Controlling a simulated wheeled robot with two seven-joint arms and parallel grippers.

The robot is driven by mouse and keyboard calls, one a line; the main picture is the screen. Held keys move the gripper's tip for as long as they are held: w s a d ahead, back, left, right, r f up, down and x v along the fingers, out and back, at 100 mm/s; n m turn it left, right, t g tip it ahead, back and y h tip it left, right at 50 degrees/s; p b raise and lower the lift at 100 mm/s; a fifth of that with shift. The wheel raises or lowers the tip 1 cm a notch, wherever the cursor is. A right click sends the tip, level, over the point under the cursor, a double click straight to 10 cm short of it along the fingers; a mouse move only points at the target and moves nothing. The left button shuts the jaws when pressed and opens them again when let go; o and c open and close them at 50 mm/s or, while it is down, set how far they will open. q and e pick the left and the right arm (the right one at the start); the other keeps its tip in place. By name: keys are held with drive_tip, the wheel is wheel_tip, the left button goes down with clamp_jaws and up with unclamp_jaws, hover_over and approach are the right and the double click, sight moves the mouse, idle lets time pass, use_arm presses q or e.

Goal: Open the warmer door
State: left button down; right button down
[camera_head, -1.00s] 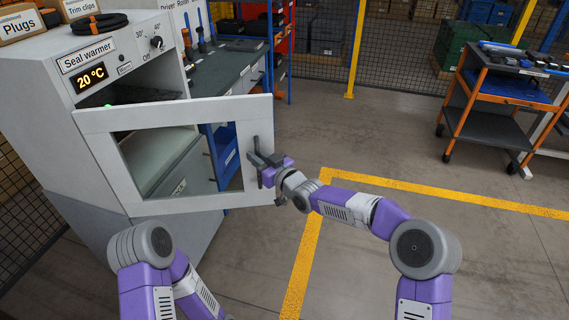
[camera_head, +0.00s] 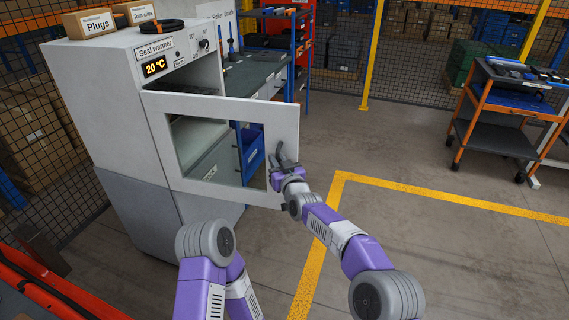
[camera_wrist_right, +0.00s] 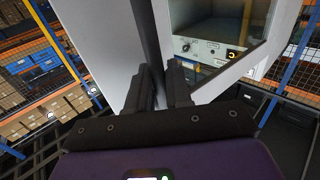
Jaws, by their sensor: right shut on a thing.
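The seal warmer (camera_head: 112,110) is a tall grey-white cabinet at the left in the head view. Its door (camera_head: 222,101), a white frame with a window, stands partly open, swung out from its left side. The opening shows dark behind it. My right gripper (camera_head: 283,163) is at the door's free right edge. In the right wrist view its dark fingers (camera_wrist_right: 163,88) close around a grey upright bar (camera_wrist_right: 147,35), which looks like the door handle; the contact is mostly hidden. My left arm shows at the bottom, but its gripper is out of view.
A workbench (camera_head: 250,75) and blue rack (camera_head: 310,60) stand behind the door. An orange-framed cart (camera_head: 490,110) is at the right. A yellow floor line (camera_head: 440,196) runs past my right arm. Boxes (camera_head: 90,24) sit on the warmer. Open floor lies right of the door.

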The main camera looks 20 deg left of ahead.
drive_tip(key=shift+w+d, duration=0.1)
drive_tip(key=c, duration=1.2)
unclamp_jaws()
drive_tip(key=v, duration=0.7)
drive_tip(key=shift+s+d, duration=0.2)
drive_tip(key=shift+s, duration=0.1)
